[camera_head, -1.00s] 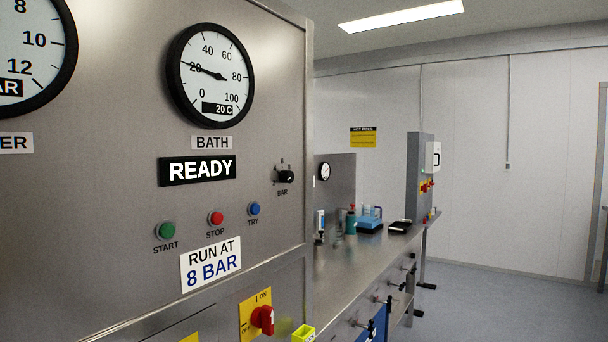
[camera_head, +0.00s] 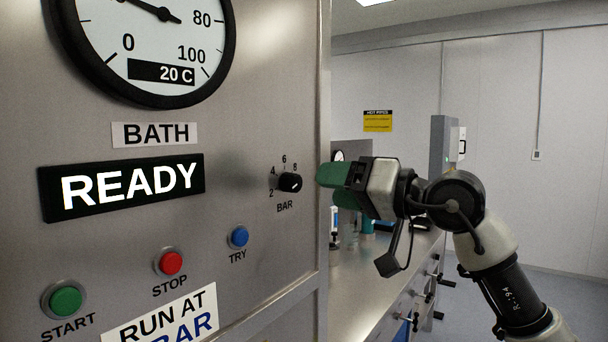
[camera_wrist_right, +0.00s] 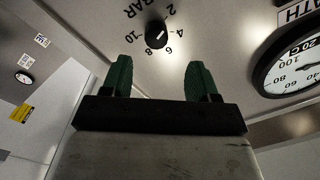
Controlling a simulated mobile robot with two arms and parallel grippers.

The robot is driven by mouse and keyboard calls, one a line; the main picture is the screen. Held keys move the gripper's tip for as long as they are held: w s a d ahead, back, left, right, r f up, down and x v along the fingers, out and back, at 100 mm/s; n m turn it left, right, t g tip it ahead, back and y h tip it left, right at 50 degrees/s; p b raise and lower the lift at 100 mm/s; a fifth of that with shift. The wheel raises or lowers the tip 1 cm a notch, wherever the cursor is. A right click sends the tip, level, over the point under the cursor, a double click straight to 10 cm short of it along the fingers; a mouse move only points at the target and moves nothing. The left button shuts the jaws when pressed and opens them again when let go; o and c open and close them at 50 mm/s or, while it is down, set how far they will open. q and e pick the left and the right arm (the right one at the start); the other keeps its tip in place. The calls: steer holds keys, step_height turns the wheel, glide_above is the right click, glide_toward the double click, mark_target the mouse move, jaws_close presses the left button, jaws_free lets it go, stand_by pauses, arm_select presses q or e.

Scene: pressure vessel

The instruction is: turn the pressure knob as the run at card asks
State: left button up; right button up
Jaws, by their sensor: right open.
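The pressure knob (camera_head: 290,182), small and black with a scale above BAR, sits on the steel panel. In the right wrist view the knob (camera_wrist_right: 157,34) is beyond and between the fingertips; its pale mark points roughly at 4. The run at card (camera_head: 163,318) is cut off by the bottom edge; RUN AT and BAR show, the number is out of frame. It read 8 BAR a second ago. My right gripper (camera_head: 334,186), with green fingers, is open and empty, just right of the knob and apart from it. My left gripper is out of view.
The start (camera_head: 65,300), stop (camera_head: 171,262) and try (camera_head: 238,237) buttons lie left of and below the knob. A steel bench (camera_head: 362,285) runs behind my right arm.

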mark_target(298, 183)
steer(key=p+x, duration=0.1)
steer(key=x, duration=0.3)
steer(key=shift+w, duration=0.15)
steer(key=p+x, duration=0.1)
steer(key=x, duration=0.1)
steer(key=shift+w+a+f, duration=0.1)
steer(key=shift+w+a, duration=0.2)
steer(key=shift+f, duration=0.1)
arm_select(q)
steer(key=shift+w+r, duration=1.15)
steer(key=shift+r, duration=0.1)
arm_select(e)
steer(key=c, duration=0.9)
